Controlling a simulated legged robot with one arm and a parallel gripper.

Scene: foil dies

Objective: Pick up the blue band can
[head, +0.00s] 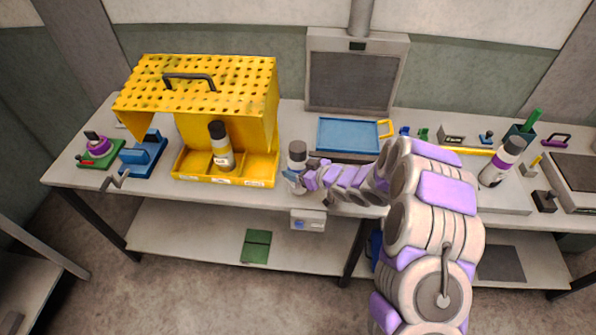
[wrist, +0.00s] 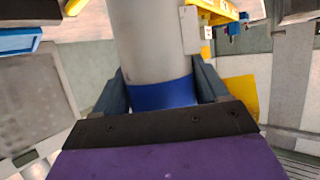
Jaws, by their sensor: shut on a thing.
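The blue band can (head: 297,156) is a pale grey cylinder with a dark cap and a blue band. It stands near the front edge of the bench, just right of the yellow rack, in the head view. In the wrist view the can (wrist: 155,45) fills the middle, its blue band low between the fingers. My gripper (head: 301,180) reaches it from the right, and in the wrist view my gripper (wrist: 163,92) is shut on the can with a dark finger on each side. Whether the can's base touches the bench is hidden.
A yellow perforated rack (head: 198,92) holds another can (head: 221,147) with a dark cap. A purple-banded can (head: 503,162) stands at the right. A blue tray (head: 348,135) lies behind my arm. A small white box (head: 308,220) is at the bench front below the can.

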